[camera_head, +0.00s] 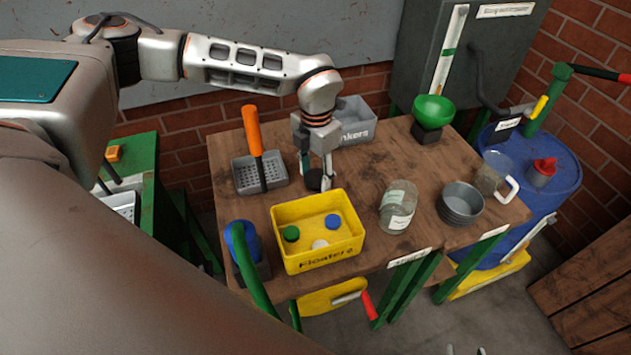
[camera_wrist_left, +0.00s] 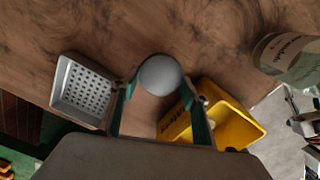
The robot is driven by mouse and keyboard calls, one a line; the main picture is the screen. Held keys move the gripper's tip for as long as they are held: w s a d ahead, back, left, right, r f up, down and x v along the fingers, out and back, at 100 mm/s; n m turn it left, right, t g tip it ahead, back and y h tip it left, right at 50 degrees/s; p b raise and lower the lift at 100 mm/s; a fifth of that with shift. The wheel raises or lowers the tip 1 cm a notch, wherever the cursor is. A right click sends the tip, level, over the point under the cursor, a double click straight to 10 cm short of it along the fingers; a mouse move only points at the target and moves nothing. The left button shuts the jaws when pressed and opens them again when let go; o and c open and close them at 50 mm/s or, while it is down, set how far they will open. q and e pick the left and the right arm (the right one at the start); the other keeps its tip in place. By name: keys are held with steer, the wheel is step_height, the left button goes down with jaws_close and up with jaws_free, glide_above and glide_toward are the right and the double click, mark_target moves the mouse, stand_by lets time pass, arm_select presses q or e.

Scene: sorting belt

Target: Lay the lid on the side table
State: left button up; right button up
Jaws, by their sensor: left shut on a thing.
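My left gripper (camera_head: 318,176) points down over the wooden table (camera_head: 350,165) and is shut on the round lid (camera_head: 314,182), dark in the head view. In the left wrist view the lid (camera_wrist_left: 160,75) is a grey disc between the fingertips. I cannot tell whether it touches the wood. A clear glass jar (camera_head: 397,207) with a pale label stands open to the right. The wooden top continues right, with a second front label (camera_head: 495,231); I cannot tell which part is the side table. Two small pale tips at the bottom edge may be my right gripper (camera_head: 466,351).
A yellow bin (camera_head: 318,257) with several coloured caps stands in front of the lid. A perforated grey tray (camera_head: 242,175) with an orange-handled tool is left, a grey bin (camera_head: 357,122) behind. Bare wood lies between.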

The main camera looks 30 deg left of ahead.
mark_target(316, 179)
arm_select(q)
steer(key=shift+f, duration=1.65)
steer(key=shift+f, duration=0.15)
steer(key=o, duration=0.6)
step_height(316, 179, up, 12)
steer(key=shift+r+b, duration=0.15)
steer(key=shift+b, duration=0.25)
